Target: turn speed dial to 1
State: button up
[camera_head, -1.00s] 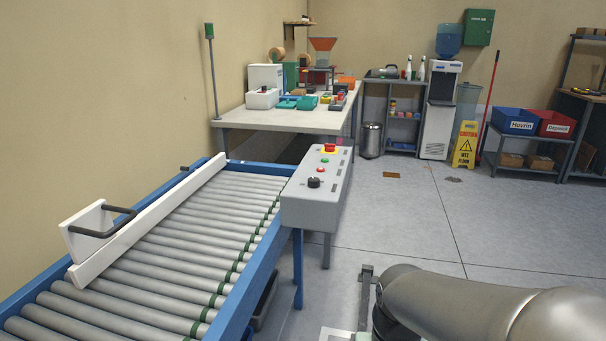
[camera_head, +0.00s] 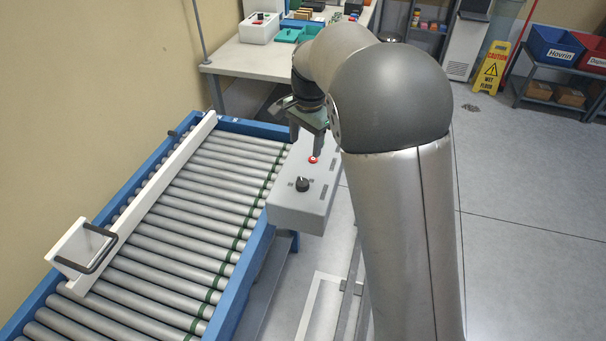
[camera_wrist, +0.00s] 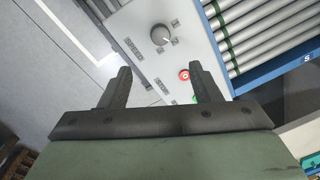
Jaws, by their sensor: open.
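The speed dial (camera_head: 302,184) is a black round knob near the front end of the grey control box (camera_head: 300,211). A red button (camera_head: 313,159) sits behind the dial; in the wrist view the red button (camera_wrist: 184,75) lies between the fingers' directions, near the right finger. My gripper (camera_head: 305,148) is over the rear part of the box, behind the dial, pointing down. In the wrist view my gripper (camera_wrist: 158,80) is open and empty, apart from the dial.
A roller conveyor (camera_head: 200,190) with a blue frame and a white guide (camera_head: 150,200) with a dark handle lies left of the box. A work table (camera_head: 250,60) with small items stands behind. Open floor (camera_head: 530,220) is at the right.

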aim_at(303, 182)
jog(key=f, duration=0.5)
jog(key=f+p, duration=0.1)
jog(key=f, duration=0.9)
jog(key=shift+w+a+p, duration=0.3)
jog(key=shift+w+p, duration=0.05)
jog(key=shift+w, duration=0.05)
jog(key=c, duration=1)
